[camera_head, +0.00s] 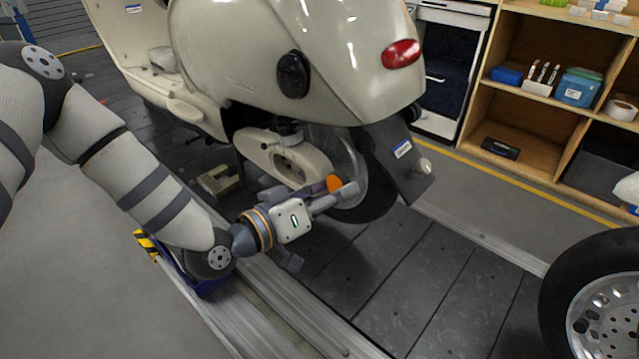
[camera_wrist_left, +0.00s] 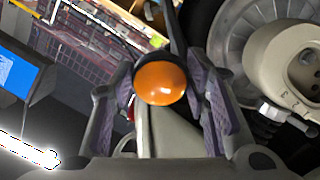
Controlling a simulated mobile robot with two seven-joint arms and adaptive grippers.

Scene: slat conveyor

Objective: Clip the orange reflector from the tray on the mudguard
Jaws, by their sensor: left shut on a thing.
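The orange reflector (camera_head: 334,184) is round and held between the fingertips of my left gripper (camera_head: 338,192). In the left wrist view the reflector (camera_wrist_left: 160,83) sits between the two padded fingers, with its domed face toward the camera. The dark grey mudguard (camera_head: 400,165) hangs at the scooter's rear, with a blue-and-white label and a pale round piece at its edge. The gripper is to the left of the mudguard, beside the rear wheel; whether they touch I cannot tell. A blue tray (camera_head: 208,287) is mostly hidden behind my left forearm. My right gripper is out of view.
The cream scooter (camera_head: 240,60) stands over the dark slat conveyor (camera_head: 430,285), bordered by metal rails. Another wheel (camera_head: 600,315) is at the lower right. Wooden shelves (camera_head: 545,90) with boxes stand at the back right. The slats in front of the mudguard are clear.

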